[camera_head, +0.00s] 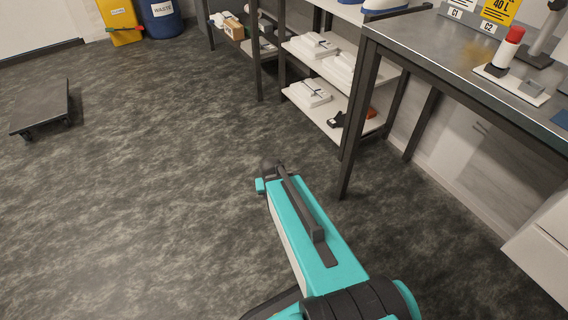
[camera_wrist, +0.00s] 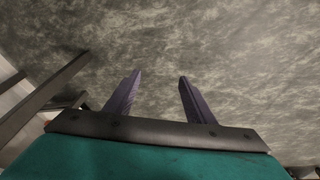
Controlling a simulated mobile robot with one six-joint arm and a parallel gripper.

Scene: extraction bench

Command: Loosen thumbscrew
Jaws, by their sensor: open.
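My gripper (camera_wrist: 157,95) shows in the wrist view with its two purple fingers spread apart and nothing between them, with only grey floor behind. In the head view my teal arm reaches forward over the floor, left of the metal bench; the fingers cannot be made out there. No thumbscrew can be picked out in either view. On the bench top (camera_head: 455,52) at the upper right stands a small white base plate (camera_head: 512,84) with a red-topped white cylinder (camera_head: 507,48) and a grey block on it. A metal stand (camera_head: 543,45) is partly cut off beside it.
Dark bench legs (camera_head: 352,150) stand just right of my arm. A shelf unit (camera_head: 318,112) with white packages is behind. A flat dolly (camera_head: 40,108) is at the left; a yellow bin (camera_head: 120,20) and a blue waste drum (camera_head: 161,18) are at the back.

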